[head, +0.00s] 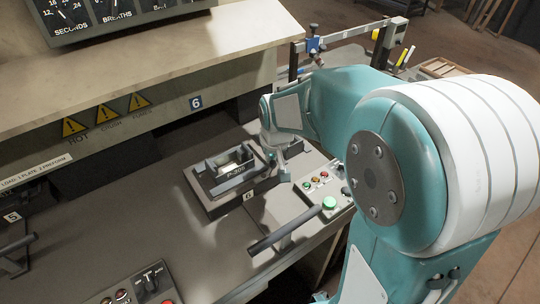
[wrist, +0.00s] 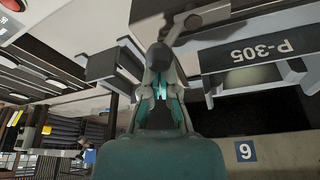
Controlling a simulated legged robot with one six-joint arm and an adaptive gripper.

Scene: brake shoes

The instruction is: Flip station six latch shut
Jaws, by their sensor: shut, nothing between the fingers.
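The station six fixture (head: 212,201) is a dark grey block on the bench, below the blue 6 sign (head: 196,103). It holds a plate marked P-305 (head: 236,170), which shows at the right of the wrist view (wrist: 262,50). My gripper (head: 281,168) is shut and empty at the fixture's right side. In the wrist view, my fingertips (wrist: 160,62) are at the rounded end of a grey lever (wrist: 203,17), which looks like the latch. The fingers hide part of it, so I cannot tell contact or whether it is fully shut.
A dark bar handle (head: 285,232) stands in front of the fixture. A control box with a green button (head: 329,202) is to its right. Station five's handle (head: 18,245) is at the far left. The bench between stations (head: 130,215) is clear.

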